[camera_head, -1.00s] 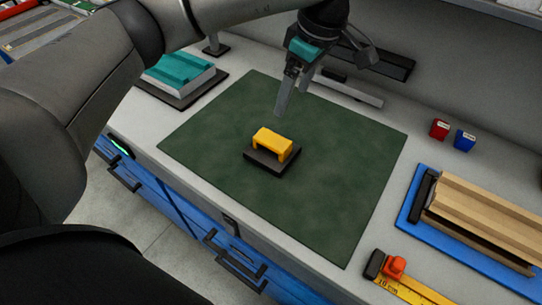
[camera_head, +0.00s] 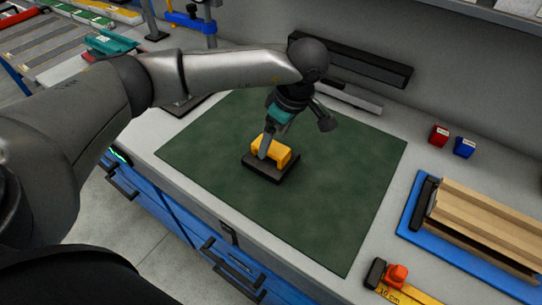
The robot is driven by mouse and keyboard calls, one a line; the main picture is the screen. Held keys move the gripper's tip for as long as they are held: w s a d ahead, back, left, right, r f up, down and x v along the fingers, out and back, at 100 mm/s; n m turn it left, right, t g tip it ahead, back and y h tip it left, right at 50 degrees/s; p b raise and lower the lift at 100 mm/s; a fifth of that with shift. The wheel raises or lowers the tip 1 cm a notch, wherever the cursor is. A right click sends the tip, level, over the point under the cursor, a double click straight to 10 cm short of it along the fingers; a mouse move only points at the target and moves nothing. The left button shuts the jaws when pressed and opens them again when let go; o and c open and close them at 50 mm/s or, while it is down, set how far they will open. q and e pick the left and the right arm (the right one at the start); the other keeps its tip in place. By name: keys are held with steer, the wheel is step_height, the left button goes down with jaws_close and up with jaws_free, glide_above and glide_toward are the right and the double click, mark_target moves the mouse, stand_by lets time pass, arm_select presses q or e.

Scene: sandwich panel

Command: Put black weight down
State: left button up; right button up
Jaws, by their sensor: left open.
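The black weight (camera_head: 262,171) is a flat dark block with a yellow handle (camera_head: 284,155) on top. It lies on the green mat (camera_head: 330,190), left of the mat's middle. My left gripper (camera_head: 265,152) comes down from above, with its fingers at the left part of the yellow handle. It is open, and the fingers cover part of the handle. I cannot tell whether they touch it. My right gripper is not in view.
A blue tray (camera_head: 409,229) with wooden strips lies on the right, and a yellow tape measure with an orange knob (camera_head: 396,273) is at the front right. Small red (camera_head: 439,135) and blue (camera_head: 465,146) boxes stand behind. The mat around the weight is clear.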

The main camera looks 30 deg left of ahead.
arm_select(q)
steer(key=shift+x, duration=1.25)
jaws_close()
steer(key=shift+w+r, duration=0.1)
steer(key=shift+r, duration=0.1)
